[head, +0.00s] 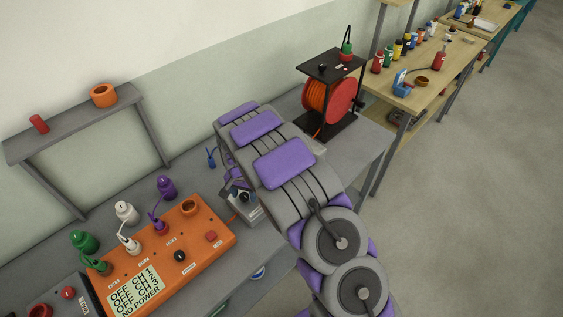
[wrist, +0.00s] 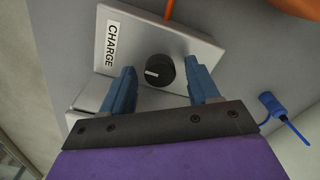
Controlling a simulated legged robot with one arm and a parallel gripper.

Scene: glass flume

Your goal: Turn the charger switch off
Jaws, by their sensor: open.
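The charger is a grey metal box with a "CHARGE" label and a black rotary knob. In the wrist view the box (wrist: 185,45) fills the upper middle, and its knob (wrist: 159,70) has a pale pointer mark aimed to the left. My gripper (wrist: 168,82) is open, with one blue finger on each side of the knob; I cannot tell whether either touches it. In the head view the charger box (head: 247,208) sits on the grey bench, partly hidden by my arm, with the gripper (head: 238,188) above it.
An orange control box (head: 165,262) with several plugs and a display stands left of the charger. A cable reel (head: 330,95) stands on the bench beyond my arm. A blue plug (wrist: 270,103) lies right of the charger. Open floor is at right.

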